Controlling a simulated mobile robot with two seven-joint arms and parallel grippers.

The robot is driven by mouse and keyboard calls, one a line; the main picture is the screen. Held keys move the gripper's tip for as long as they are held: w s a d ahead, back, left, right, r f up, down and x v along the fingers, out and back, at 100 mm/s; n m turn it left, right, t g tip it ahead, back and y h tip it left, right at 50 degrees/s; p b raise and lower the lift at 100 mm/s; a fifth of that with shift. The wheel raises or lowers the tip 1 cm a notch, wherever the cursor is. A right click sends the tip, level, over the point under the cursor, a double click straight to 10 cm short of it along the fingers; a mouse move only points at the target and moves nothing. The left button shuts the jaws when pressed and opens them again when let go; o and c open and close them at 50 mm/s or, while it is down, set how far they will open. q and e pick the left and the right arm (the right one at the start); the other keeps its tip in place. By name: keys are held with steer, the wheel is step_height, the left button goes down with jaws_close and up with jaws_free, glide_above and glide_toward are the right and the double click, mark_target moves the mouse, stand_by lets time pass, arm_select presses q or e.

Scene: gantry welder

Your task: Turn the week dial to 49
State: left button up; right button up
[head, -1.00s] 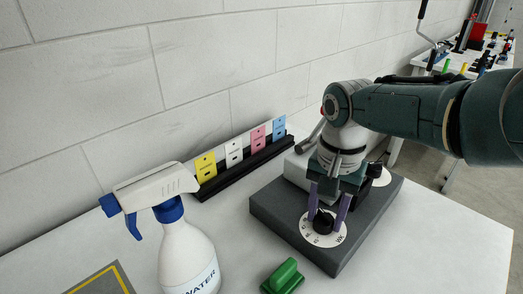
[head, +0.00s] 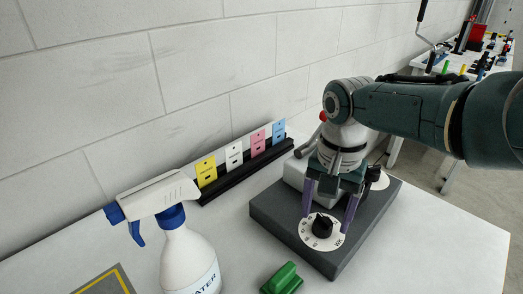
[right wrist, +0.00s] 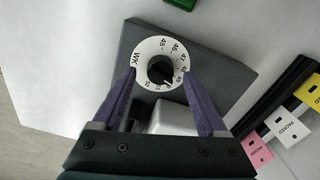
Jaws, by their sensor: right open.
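The week dial is a white disc (head: 308,236) marked WK, with a black knob (head: 322,226), on a dark grey block (head: 272,217). The right wrist view shows the disc (right wrist: 144,52) with numbers from 45 into the low fifties, and the knob (right wrist: 158,66). A pale mark on the knob points to the lower right, around 49 to 51; the exact number is too small to tell. My right gripper (head: 327,218) is open, its purple fingers on either side of the knob with gaps to it. My left gripper is not in view.
Another white disc (head: 380,181) is partly hidden behind my right gripper. A spray bottle (head: 187,255) and green object (head: 282,279) stand nearby. A black rack (head: 243,172) with coloured cards runs along the wall (head: 190,70). The table's front right is bare.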

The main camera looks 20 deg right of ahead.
mark_target(324, 219)
step_height(324, 219, up, 7)
steer(key=p, duration=0.3)
steer(key=shift+r+p, duration=0.15)
steer(key=shift+p, duration=0.25)
steer(key=shift+r, duration=0.6)
